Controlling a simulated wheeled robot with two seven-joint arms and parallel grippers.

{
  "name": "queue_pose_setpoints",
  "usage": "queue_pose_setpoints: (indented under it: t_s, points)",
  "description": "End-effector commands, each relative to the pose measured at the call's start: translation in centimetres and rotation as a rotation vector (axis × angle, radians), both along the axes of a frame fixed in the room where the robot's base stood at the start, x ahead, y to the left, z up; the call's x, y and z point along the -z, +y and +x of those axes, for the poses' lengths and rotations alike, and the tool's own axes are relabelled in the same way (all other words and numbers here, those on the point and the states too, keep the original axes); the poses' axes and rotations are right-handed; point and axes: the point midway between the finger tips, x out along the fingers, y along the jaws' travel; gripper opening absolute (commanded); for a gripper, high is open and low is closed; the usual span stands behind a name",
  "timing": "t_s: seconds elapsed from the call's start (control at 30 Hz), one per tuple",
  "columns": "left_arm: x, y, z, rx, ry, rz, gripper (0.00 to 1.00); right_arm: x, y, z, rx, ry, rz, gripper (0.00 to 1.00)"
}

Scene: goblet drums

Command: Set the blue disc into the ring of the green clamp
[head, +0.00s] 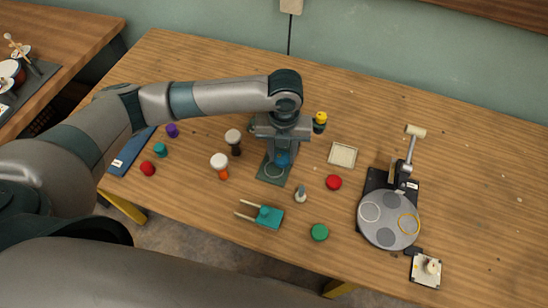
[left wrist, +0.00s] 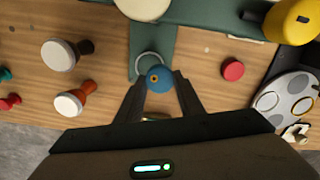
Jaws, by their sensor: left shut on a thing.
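My left gripper (head: 283,150) is shut on the blue disc (head: 283,160). In the left wrist view the blue disc (left wrist: 160,79) sits between the two dark fingertips (left wrist: 160,84). The green clamp (head: 267,179) stands on the table below, with its pale ring (head: 267,171) partly showing. In the left wrist view the ring (left wrist: 148,55) appears just above the disc, which overlaps its lower edge in the picture. The disc seems to be held over the ring's near side; its exact height above it I cannot tell. My right gripper is not in view.
A red disc (head: 334,182), a small peg-like piece (head: 300,195) and a pale tray (head: 342,155) lie to the right. A teal forked piece (head: 267,216) and green disc (head: 319,232) lie in front. A grey turntable (head: 389,215) stands farther right.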

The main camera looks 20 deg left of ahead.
Motion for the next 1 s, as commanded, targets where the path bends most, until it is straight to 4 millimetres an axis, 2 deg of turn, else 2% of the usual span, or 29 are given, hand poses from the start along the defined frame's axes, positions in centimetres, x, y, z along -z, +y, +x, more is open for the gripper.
queue_pose_setpoints:
  t_s: [0.1, 0.2, 0.63, 1.0]
  points:
    - [0.8, 1.6, -0.1, -0.002, 0.002, 0.000, 0.10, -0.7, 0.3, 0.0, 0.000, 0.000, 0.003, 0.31]
    - [1.2, 2.1, -0.1, 0.001, 0.001, 0.000, 0.10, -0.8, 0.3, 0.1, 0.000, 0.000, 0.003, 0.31]
    - [1.6, 2.2, -0.1, 0.000, 0.000, -0.001, 0.10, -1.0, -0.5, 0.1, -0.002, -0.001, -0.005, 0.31]
    - [5.2, 2.3, -0.1, 0.001, 0.000, 0.000, 0.10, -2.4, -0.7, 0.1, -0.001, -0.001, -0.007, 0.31]
